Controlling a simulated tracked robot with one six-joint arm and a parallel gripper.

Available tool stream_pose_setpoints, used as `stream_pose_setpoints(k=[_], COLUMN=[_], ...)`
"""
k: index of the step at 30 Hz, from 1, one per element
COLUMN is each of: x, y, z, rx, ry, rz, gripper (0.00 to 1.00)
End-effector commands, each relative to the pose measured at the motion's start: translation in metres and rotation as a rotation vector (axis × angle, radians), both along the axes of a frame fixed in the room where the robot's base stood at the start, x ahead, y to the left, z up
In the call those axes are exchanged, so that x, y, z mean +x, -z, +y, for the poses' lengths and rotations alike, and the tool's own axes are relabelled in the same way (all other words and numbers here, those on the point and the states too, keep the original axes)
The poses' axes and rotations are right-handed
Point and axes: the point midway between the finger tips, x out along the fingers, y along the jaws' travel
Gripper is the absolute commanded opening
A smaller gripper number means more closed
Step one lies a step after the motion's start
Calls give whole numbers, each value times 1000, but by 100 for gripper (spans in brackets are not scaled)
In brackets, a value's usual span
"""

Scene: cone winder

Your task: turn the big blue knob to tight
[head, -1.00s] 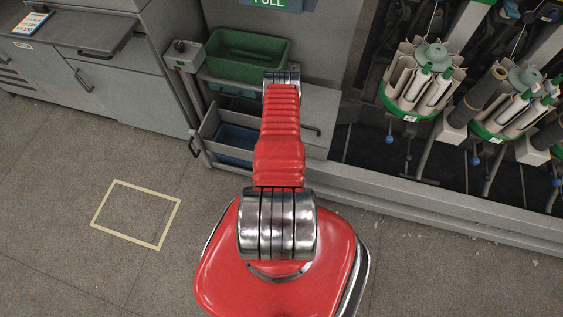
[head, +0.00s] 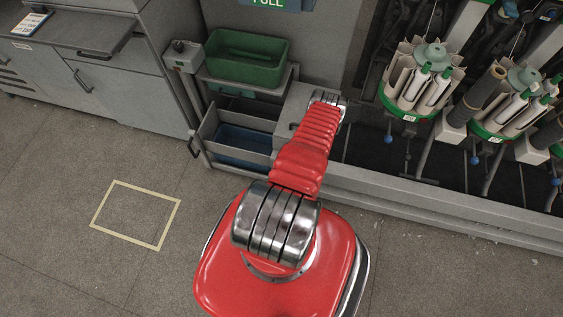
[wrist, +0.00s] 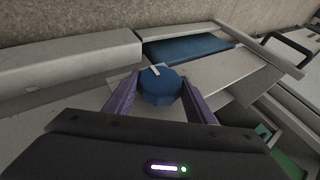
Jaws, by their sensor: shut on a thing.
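The big blue knob (wrist: 160,88) shows in the wrist view, faceted, with a pale pointer mark on its top toward the upper left. My gripper (wrist: 160,95) has its two purple fingers on either side of the knob, shut on it. The knob sits by a light grey panel. Any scale or tight mark around it cannot be made out. In the head view my red arm reaches to the grey machine's base; the knob and the fingers are hidden there.
An open drawer (head: 208,128) with a blue inside lies left of my arm. A green bin (head: 246,62) stands on the shelf above it. Yarn package holders (head: 421,78) are at the right. A yellow floor rectangle (head: 136,183) marks clear floor at the left.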

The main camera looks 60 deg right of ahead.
Motion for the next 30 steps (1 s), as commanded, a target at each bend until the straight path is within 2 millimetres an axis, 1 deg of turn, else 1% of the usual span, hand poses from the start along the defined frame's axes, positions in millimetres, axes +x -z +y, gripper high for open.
stream_pose_setpoints(k=[1, 12, 26, 27, 30], x=[-3, -2, -2, -2, -2], y=[1, 2, 2, 2, 2], z=[0, 0, 0, 0, 0], rx=[6, 22, 26, 26, 24], ry=[5, 5, 4, 4, 4], rz=[-19, -125, -135, -135, -136], gripper=[27, 27, 27, 50, 57])
